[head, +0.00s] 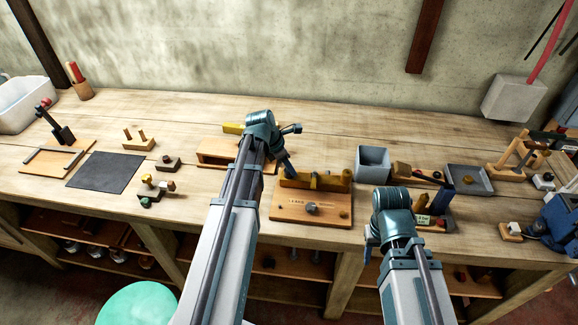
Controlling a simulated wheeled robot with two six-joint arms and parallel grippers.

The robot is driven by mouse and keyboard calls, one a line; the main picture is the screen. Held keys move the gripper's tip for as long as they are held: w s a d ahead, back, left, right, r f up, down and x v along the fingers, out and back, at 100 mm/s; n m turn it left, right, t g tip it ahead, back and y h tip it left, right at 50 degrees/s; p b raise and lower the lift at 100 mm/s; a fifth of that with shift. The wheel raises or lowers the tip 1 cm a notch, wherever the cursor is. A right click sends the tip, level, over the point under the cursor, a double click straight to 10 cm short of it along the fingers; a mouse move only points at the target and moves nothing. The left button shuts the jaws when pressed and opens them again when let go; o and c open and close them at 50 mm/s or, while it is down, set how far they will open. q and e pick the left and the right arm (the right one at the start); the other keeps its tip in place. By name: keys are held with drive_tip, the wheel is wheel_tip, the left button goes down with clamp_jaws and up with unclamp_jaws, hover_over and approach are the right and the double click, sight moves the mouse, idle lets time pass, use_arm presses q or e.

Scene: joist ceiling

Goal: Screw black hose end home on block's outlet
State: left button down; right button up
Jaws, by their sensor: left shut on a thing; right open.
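A wooden board (285,213) stands at the bench's front edge, with a brass-coloured block (326,183) along its back and a dark round knob (312,208) on its face. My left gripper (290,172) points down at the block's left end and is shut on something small. I take this to be the black hose end, but it is too small and covered to make out. Whether it touches the outlet, I cannot tell. My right gripper (374,242) is open, low at the bench's front edge right of the board. Its fingers are mostly hidden by its own wrist.
A wooden box (215,150) lies behind my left arm. A grey bin (373,162) and grey tray (470,180) stand right of the board. A dark mat (105,171) and small wooden stands are at left.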

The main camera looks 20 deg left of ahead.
use_arm(q)
drive_tip(key=shift+m, duration=0.7)
drive_tip(key=shift+c, duration=1.8)
unclamp_jaws()
drive_tip(key=shift+r, duration=0.1)
drive_tip(key=p+v, duration=1.2)
drive_tip(key=v, duration=0.1)
drive_tip(key=shift+a+r+p, duration=0.3)
drive_tip(key=shift+a+p, duration=0.1)
wheel_tip(320, 180, up, 4)
drive_tip(key=p, duration=0.4)
